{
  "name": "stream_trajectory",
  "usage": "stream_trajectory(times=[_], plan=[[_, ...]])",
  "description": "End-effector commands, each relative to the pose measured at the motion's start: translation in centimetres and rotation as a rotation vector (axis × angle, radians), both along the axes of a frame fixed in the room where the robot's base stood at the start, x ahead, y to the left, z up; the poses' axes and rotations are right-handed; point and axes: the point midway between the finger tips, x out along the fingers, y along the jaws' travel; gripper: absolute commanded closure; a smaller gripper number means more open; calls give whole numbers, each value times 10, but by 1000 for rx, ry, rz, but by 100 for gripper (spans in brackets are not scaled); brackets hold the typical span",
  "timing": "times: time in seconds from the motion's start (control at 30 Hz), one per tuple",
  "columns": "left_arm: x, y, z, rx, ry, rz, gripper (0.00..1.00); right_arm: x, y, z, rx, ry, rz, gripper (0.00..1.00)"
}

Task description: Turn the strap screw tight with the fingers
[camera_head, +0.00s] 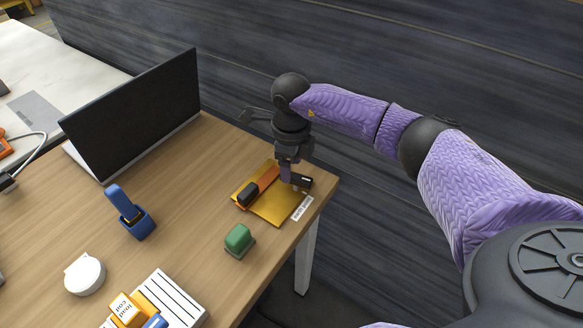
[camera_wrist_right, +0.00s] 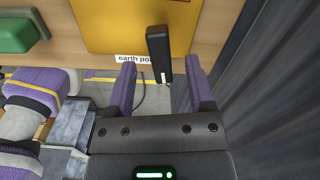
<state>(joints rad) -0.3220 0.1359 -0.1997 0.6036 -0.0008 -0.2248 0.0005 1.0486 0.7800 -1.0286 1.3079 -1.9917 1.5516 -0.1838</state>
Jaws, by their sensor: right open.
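A gold plate (camera_head: 270,211) lies near the table's right corner; it also shows at the top of the right wrist view (camera_wrist_right: 105,25). A white label reading "earth post" (camera_wrist_right: 133,59) is at its edge. A black block-shaped piece (camera_head: 303,181) is at the plate's right side, and a black upright piece (camera_wrist_right: 158,45) shows between my fingers in the wrist view. I cannot make out a screw head. An orange strip with a black end (camera_head: 258,188) lies across the plate. My right gripper (camera_head: 289,179) points down over the plate, open, fingers apart on either side of the black piece.
A green block (camera_head: 239,240) stands left of the plate's near corner. A blue holder (camera_head: 136,222), a white round object (camera_head: 85,274), a striped pad (camera_head: 178,302) and a dark screen (camera_head: 135,115) are further left. The table's right edge is close to the plate.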

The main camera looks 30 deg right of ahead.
Motion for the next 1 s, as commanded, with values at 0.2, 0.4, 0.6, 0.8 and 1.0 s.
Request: stream_trajectory(times=[0.2,0.4,0.6,0.8,1.0], plan=[[15,-8,19,-14,-33,0,41,1,0,59,-1,-6,1,32],[24,-18,21,-32,-53,2,41,0,0,75,0,-1,0,32],[21,-20,20,-34,-49,3,41,0,0,74,0,-1,0,32],[17,-16,24,-28,-40,2,41,-21,-11,55,132,-91,-5,32],[15,-15,27,-25,-37,2,41,-42,-29,63,219,-290,14,32]])
